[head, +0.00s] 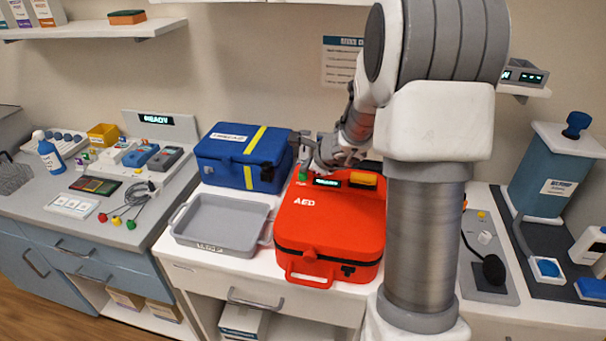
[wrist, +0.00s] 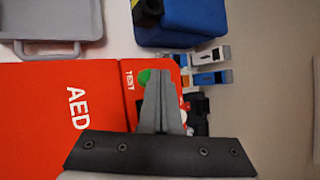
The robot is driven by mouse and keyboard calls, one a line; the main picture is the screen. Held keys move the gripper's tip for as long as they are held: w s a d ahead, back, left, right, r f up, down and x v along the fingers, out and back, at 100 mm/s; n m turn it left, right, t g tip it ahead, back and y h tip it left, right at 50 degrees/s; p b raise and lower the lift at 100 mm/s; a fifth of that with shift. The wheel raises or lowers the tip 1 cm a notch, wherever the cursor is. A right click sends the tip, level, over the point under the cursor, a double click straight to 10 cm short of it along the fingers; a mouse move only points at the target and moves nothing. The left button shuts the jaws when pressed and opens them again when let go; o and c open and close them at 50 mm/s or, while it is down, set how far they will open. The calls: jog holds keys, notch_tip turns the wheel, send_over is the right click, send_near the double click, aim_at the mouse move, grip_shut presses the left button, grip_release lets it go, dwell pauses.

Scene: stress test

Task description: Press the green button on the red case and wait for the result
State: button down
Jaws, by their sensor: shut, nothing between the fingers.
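The red AED case (head: 325,225) lies on the white counter with its handle toward the front. The green button (wrist: 144,76) sits beside the word TEST on the case, partly covered by my fingers in the wrist view. It shows as a small green spot at the case's back left in the head view (head: 303,175). My gripper (wrist: 160,73) is shut and empty, with its fingertips over or very near the button. Whether they touch it I cannot tell. In the head view my gripper (head: 304,158) is above the case's back left. A small lit display (head: 327,182) is beside the button, its text unreadable.
A blue bag (head: 240,158) with a yellow stripe stands left of the case, behind an empty grey tray (head: 222,244). An orange-yellow block (head: 363,179) is at the case's back right. Several devices stand on the left counter, with a READY sign (head: 157,119).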

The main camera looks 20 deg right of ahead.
aim_at(306, 180)
jog(key=shift+f+b, duration=0.3)
dwell(0.5)
jog(key=shift+r+p, duration=0.75)
jog(key=shift+r, duration=0.15)
jog(key=shift+r, duration=0.15)
notch_tip(306, 180, up, 5)
jog(key=p, duration=0.4)
dwell(0.3)
